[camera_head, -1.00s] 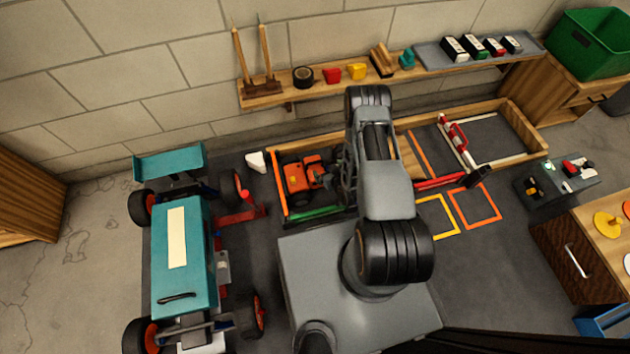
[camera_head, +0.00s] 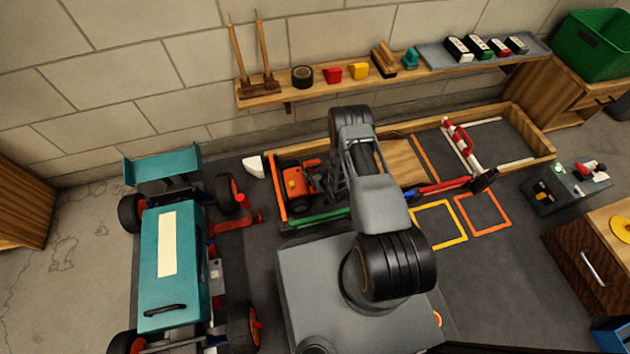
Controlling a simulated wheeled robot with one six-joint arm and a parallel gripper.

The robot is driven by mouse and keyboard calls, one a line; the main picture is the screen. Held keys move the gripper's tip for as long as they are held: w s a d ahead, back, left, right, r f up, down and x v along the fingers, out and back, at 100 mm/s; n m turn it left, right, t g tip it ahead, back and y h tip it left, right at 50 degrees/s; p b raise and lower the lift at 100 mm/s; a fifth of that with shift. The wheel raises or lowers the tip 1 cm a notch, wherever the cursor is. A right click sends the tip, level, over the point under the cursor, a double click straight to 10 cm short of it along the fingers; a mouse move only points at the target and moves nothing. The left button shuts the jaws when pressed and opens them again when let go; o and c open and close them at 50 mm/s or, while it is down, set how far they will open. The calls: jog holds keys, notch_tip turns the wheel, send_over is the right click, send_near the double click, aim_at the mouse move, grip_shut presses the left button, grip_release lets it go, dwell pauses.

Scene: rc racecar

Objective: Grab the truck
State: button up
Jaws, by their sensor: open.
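The truck (camera_head: 294,184) is a small orange vehicle with dark wheels. It sits at the left end of the long wooden tray (camera_head: 553,150), behind the tray's green front strip. My gripper (camera_head: 333,186) is dark grey and hangs just right of the truck, over the tray. My own arm link hides part of it, and the fingertips are hard to make out. It is open, with nothing seen held in it. I cannot tell whether it touches the truck.
A large teal racecar (camera_head: 182,265) stands at the left. A wall shelf (camera_head: 262,97) with several small items runs behind the tray. Yellow (camera_head: 440,222) and orange (camera_head: 482,214) squares mark clear floor at the right. A white-and-red barrier (camera_head: 461,147) crosses the tray.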

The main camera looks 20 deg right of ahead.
aim_at(311, 162)
jog(key=shift+b+x, duration=0.85)
jog(key=shift+x, duration=1.05)
jog(key=c, duration=1.5)
jog(key=shift+r, duration=0.15)
jog(key=shift+c, duration=0.2)
jog(key=shift+d, duration=0.1)
